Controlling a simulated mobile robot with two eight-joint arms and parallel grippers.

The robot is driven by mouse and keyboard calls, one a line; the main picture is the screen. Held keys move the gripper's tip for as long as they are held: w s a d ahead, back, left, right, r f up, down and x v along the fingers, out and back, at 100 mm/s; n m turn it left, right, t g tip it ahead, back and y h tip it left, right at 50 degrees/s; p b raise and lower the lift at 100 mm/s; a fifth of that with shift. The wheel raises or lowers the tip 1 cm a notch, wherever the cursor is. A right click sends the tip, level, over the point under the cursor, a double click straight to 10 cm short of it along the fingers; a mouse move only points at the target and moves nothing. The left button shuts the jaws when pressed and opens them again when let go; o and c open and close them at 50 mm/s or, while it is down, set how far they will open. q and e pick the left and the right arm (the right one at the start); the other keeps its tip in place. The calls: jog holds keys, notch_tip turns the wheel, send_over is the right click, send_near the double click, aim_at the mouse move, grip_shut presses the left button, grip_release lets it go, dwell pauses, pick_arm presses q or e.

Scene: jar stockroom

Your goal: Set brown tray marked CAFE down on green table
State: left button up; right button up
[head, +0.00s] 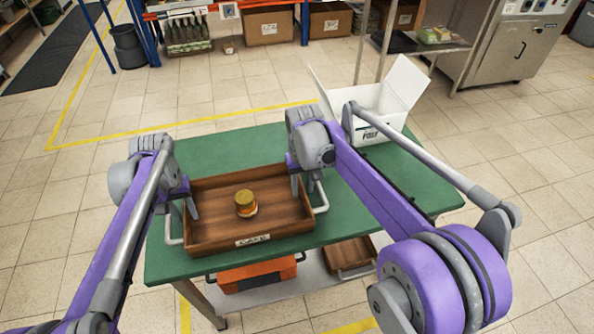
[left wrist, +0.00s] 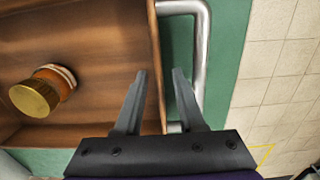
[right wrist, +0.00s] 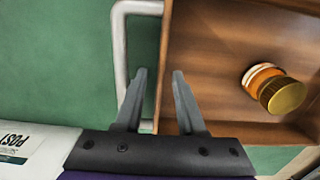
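The brown tray marked CAFE (head: 215,222) lies level over the near left part of the green table (head: 227,147) and appears to rest on it. Its label faces the front. A jar with a golden lid (head: 245,203) stands inside. My left gripper (head: 193,210) is at the tray's left end; in the left wrist view its fingers (left wrist: 158,85) stand apart on either side of the tray wall. My right gripper (head: 304,188) is at the right end; in the right wrist view its fingers (right wrist: 158,85) also stand apart astride the wall. Grey handles stick out at both ends.
A white open box (head: 380,100) stands at the table's back right corner. The table is bare behind the tray and to its right. An orange case (head: 255,272) and another brown tray (head: 347,256) are on the lower shelf.

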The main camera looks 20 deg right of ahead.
pick_arm(q)
notch_tip(320, 180, up, 10)
jog(key=shift+w+r, duration=0.1)
jog(key=shift+r, duration=0.1)
pick_arm(e)
jog(key=shift+r, duration=0.2)
notch_tip(320, 180, up, 12)
jog(key=shift+w+f, duration=0.15)
dwell(0.4)
